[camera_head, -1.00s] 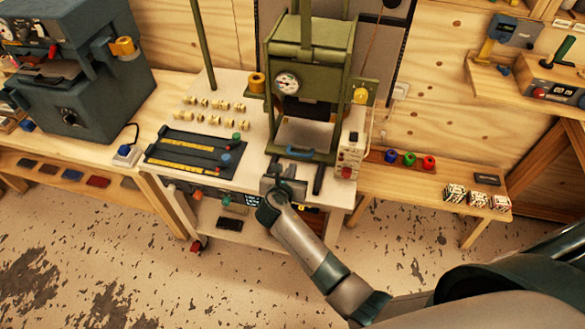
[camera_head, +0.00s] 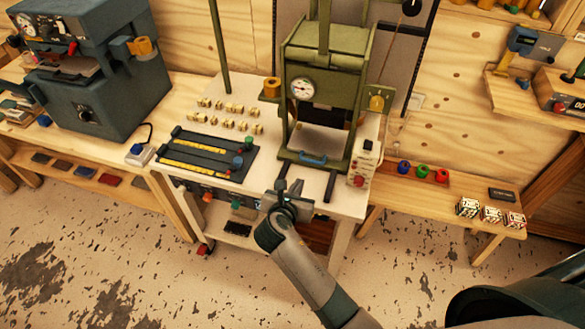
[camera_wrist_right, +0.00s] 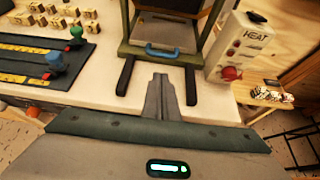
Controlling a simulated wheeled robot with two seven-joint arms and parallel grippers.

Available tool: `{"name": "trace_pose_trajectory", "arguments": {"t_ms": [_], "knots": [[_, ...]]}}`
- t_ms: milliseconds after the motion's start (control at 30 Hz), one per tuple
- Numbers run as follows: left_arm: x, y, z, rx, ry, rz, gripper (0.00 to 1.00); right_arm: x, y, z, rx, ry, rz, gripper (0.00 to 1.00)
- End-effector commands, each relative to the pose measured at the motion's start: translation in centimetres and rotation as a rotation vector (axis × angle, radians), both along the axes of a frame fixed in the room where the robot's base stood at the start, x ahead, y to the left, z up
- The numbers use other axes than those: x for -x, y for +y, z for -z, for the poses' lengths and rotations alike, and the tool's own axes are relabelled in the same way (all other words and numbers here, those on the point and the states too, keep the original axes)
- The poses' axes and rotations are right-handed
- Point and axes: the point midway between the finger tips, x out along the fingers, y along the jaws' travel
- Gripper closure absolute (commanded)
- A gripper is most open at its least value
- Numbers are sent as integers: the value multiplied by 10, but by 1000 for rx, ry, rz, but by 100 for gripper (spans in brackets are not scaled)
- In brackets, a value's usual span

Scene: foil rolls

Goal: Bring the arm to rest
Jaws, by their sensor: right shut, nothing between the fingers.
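My right gripper (camera_head: 288,189) is in front of the white work table's (camera_head: 345,203) front edge, below the green press (camera_head: 325,70). In the right wrist view its fingers (camera_wrist_right: 160,97) are together with nothing between them, pointing at the press base between its two dark feet. It appears apart from the press, whose blue handle (camera_wrist_right: 162,50) is beyond the fingertips. My right arm (camera_head: 305,270) reaches in from the lower right. My left gripper is not in view.
A black panel (camera_head: 205,153) with sliders and rows of small brass pieces (camera_head: 228,113) lie left of the press. A white heat box (camera_head: 365,160) stands to its right. A dark blue machine (camera_head: 95,75) is on the left bench. Open floor (camera_head: 120,265) lies in front.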

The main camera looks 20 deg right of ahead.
Motion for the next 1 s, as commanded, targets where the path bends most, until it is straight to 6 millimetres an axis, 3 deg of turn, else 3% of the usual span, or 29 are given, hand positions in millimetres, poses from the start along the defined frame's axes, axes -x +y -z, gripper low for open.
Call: {"name": "trace_pose_trajectory", "arguments": {"t_ms": [267, 467, 667, 1000], "knots": [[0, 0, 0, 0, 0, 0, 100, 1, -1, 1, -9, -2, 6, 100], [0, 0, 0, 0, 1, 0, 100, 20, -10, 11, -136, -23, 83, 100], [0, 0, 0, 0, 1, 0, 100, 66, -26, 33, -448, -82, 294, 100], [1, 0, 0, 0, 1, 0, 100, 171, -46, 57, -1065, -208, 854, 100]]}}
